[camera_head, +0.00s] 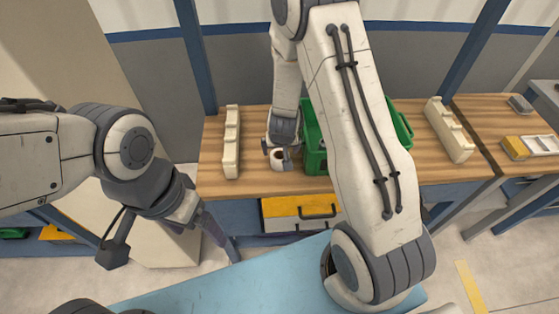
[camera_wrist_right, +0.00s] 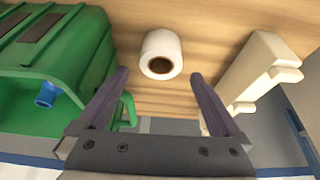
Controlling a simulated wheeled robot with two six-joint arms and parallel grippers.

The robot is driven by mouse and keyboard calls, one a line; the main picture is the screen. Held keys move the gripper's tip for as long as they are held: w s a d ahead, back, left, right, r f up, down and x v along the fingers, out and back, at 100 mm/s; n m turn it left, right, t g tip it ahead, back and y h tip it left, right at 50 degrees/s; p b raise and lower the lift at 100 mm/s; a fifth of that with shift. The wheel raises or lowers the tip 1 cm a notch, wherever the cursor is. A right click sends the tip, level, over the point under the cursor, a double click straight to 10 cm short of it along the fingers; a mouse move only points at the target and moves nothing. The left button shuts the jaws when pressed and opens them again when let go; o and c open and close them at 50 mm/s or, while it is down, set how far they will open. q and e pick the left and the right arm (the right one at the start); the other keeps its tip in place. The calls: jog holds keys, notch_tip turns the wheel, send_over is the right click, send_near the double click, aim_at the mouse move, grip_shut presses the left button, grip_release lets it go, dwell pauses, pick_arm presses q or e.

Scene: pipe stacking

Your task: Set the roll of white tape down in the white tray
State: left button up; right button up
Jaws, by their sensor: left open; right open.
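The roll of white tape (camera_wrist_right: 162,53) is on the wooden table, ahead of and between the open fingers of my right gripper (camera_wrist_right: 158,100), with a visible gap to each. Its brown core faces the wrist camera. In the head view, the roll (camera_head: 279,159) shows at the tip of my right gripper (camera_head: 279,147), partly covered by it. My left gripper (camera_head: 213,229) is open and empty, low in front of the table, away from the tape.
A green crate (camera_head: 315,160) stands right of the tape, partly hidden by my right arm; a blue piece (camera_wrist_right: 46,95) is inside. A cream rack (camera_head: 232,142) stands left of the tape, another (camera_head: 450,130) far right. Yellow and white items (camera_head: 530,146) lie on the right table.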

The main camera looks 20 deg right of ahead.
aim_at(280, 155)
jog(key=shift+x, duration=2.95)
jog(key=c, duration=1.5)
jog(key=shift+r, duration=0.1)
jog(key=shift+r, duration=0.1)
